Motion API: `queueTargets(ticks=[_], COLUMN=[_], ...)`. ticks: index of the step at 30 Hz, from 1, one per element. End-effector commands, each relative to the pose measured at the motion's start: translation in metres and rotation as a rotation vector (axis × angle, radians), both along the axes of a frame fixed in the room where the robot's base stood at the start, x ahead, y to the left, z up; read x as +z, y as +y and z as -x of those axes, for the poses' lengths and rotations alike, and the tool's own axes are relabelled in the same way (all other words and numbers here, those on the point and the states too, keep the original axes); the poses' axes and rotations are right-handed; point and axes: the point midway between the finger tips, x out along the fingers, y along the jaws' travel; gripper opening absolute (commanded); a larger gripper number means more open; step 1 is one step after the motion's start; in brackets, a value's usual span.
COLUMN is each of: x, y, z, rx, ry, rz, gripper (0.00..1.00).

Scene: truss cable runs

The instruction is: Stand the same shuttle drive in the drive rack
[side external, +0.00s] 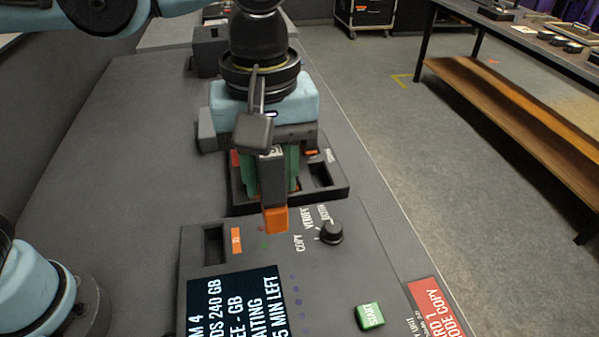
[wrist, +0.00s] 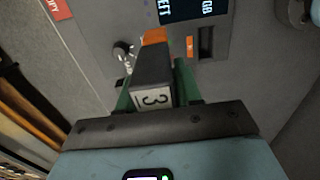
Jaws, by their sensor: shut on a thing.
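The shuttle drive (side external: 272,180) is a dark grey block with an orange end and a label reading 3 that shows in the wrist view (wrist: 154,72). My gripper (side external: 280,172) has green fingers and is shut on the drive, with the orange end pointing down. The drive rack (side external: 338,187) is a dark tray with slots and small orange-red labels, behind the drive and partly hidden by it and my gripper. The drive overlaps the rack's near edge in the side view; whether it touches anything there, I cannot tell.
The copy unit (side external: 270,255) in front has an empty-looking slot (side external: 214,245), a black knob (side external: 330,232), a screen (side external: 236,303) and a green START button (side external: 369,316). A dark box (side external: 208,50) stands farther back. The bench left of the unit is clear.

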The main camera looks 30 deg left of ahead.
Motion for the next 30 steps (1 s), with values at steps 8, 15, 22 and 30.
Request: queueTargets(ticks=[8,15,22,30], x=[-0.007,-0.027,-0.046,-0.057], y=[0.002,0.02,0.04,0.048], z=[-0.088,-0.158,-0.202,-0.215], rx=[0.006,0.005,0.003,0.0], ry=[0.0,0.0,0.0,0.0], rz=[0.0,0.0,0.0,0.0], gripper=[0.0,0.0,0.0,0.0])
